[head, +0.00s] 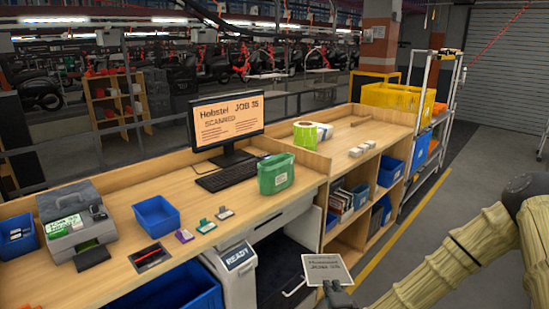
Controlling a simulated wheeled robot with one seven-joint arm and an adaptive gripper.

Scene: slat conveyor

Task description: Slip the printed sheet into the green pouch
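The printed sheet (326,268) is a small pale card with dark lettering, low in the middle of the head view, in front of the desk. My gripper (334,287) is at its lower edge and appears shut on it, holding it up in the air. The fingertips are small and partly hidden by the sheet. The green pouch (270,184) stands upright on the desk, right of the keyboard, with its opening facing up and a pale label on its front. It is up and to the left of the sheet, well apart from it.
The wooden desk (110,271) carries a monitor (225,120), keyboard (227,176), blue bin (156,215), scanner slot (152,256), several small coloured tags and a printer (75,222). A white printer unit marked READY (238,259) stands below. Right of it are shelves with blue bins.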

